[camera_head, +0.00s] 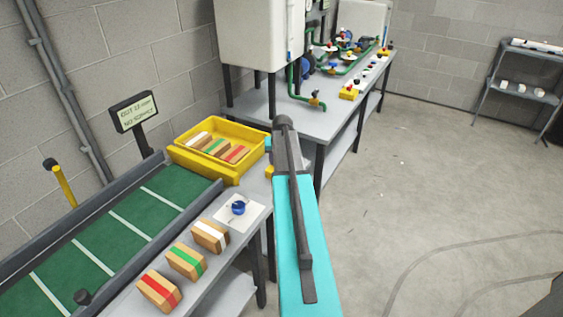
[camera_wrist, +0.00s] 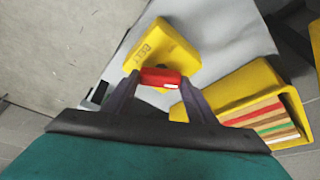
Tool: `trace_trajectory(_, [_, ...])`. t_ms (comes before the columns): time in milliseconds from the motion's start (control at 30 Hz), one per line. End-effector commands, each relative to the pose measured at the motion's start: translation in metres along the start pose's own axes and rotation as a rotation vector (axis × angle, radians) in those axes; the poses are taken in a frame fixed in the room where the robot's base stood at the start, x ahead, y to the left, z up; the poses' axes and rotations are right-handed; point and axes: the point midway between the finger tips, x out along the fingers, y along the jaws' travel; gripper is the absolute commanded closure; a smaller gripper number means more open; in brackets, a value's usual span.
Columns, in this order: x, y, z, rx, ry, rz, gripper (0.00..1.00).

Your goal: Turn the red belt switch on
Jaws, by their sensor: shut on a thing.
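The red belt switch (camera_wrist: 153,77) shows in the wrist view as a short red bar on a yellow box (camera_wrist: 170,45) marked "BELT". My gripper (camera_wrist: 158,84) has one dark finger at each end of the red bar and is shut on it. Which way the switch is set cannot be told from this view. In the head view my arm covers the switch and the gripper, at the bench end just right of the yellow tray.
The yellow tray (camera_head: 177,157) with striped blocks stands close to the switch. A green conveyor belt (camera_head: 118,214) runs along the bench left of my arm. Several striped blocks (camera_head: 185,262) and a blue knob on a white plate (camera_head: 225,219) are on the bench. The floor (camera_head: 420,190) at right is open.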

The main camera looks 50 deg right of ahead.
Motion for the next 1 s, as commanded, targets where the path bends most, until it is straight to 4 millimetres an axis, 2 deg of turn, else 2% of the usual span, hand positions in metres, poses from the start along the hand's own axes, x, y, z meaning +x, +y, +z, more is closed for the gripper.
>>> trace_trajectory(600, [0.0015, -0.0047, -0.0005, 0.403, -0.003, 0.167, 0.71])
trace_trajectory(1000, [0.0009, -0.005, -0.0005, 0.532, -0.003, 0.22, 0.71])
